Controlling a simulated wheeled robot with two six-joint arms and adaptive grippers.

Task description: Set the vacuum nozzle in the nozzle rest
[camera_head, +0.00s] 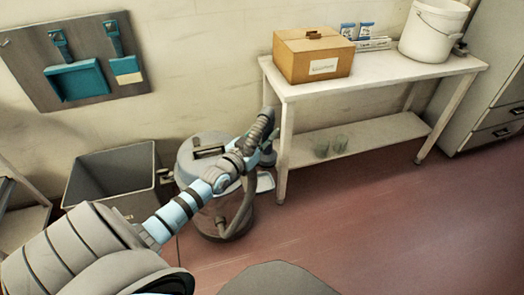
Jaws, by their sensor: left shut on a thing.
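My left arm reaches in from the lower left, across the front of a round grey vacuum cleaner (187,156). My left gripper (266,156) is small and partly covered by my wrist, beside the near left leg of the white table. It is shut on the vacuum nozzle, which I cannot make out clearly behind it. The vacuum's grey hose (245,208) curves up from the floor towards my gripper. A small pale, blue-edged object (265,182) sits low beside the table leg; I cannot tell whether it is the nozzle rest. My right gripper is out of view.
The white table (400,72) carries a cardboard box (313,56) and a white bucket (432,30); its lower shelf holds glass jars (322,147). A grey open bin (112,176) stands left of the vacuum. The red floor (400,230) is clear at right.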

